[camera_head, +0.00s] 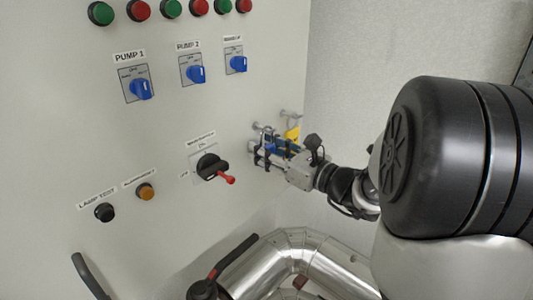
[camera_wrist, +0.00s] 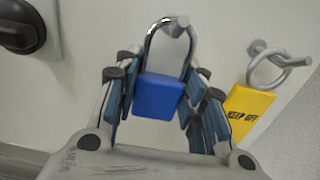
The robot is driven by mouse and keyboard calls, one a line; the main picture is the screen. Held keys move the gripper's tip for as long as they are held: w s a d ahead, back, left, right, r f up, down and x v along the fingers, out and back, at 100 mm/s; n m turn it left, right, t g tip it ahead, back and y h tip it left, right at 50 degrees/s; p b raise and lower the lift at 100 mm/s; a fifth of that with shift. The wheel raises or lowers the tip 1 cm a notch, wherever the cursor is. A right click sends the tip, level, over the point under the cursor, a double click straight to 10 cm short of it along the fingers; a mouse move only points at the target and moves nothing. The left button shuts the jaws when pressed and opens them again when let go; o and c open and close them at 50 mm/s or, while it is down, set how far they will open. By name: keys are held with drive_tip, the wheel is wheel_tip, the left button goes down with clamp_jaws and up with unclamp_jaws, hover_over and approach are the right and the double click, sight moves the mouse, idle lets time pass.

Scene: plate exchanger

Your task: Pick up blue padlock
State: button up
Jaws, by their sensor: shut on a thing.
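The blue padlock (camera_wrist: 158,97) is in the middle of the wrist view, with its blue body between the fingers of my gripper (camera_wrist: 160,105). Its metal shackle rises around a peg (camera_wrist: 180,24) on the panel. The gripper is shut on the padlock's body from both sides. In the head view my gripper (camera_head: 268,150) is at the right side of the panel, and the padlock is mostly hidden by the fingers there.
A yellow tag (camera_wrist: 246,110) reading "KEEP OFF" hangs by a ring from a hook right of the padlock. A black switch with a red lever (camera_head: 213,168) is left of the gripper. Silver pipes (camera_head: 290,262) run below. The blue pump knobs (camera_head: 140,88) are up left.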

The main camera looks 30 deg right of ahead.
sight(256, 131)
drive_tip(key=shift+c, duration=0.5)
drive_tip(key=shift+r, duration=0.65)
wheel_tip(256, 131, up, 2)
drive_tip(key=shift+r, duration=0.1)
drive_tip(key=v, duration=1.8)
drive_tip(key=shift+b, duration=0.45)
